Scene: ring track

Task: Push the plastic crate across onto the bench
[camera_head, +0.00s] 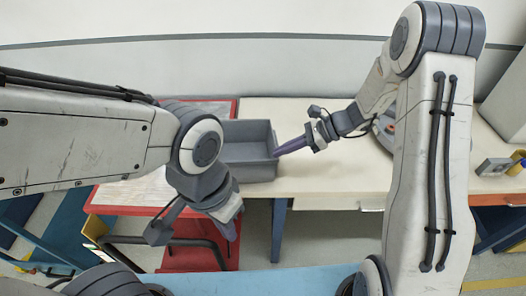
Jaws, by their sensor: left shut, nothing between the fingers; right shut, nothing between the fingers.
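The grey plastic crate (248,133) is open-topped and upright. It appears to lie across the seam between the red-edged table (135,210) on the left and the cream-topped bench (330,184) on the right. My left arm hides its left part. My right gripper (279,154) is shut and empty, its purple fingers pointing left at the crate's right wall; I cannot tell whether they touch it. My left gripper (230,232) is shut and empty, pointing down in front of the table's front edge, apart from the crate in the picture.
A small grey device with yellow parts (495,166) lies at the bench's right end, and a large grey box (505,105) stands behind it. A round grey object (386,135) is partly hidden behind my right arm. The bench top right of the crate is mostly clear.

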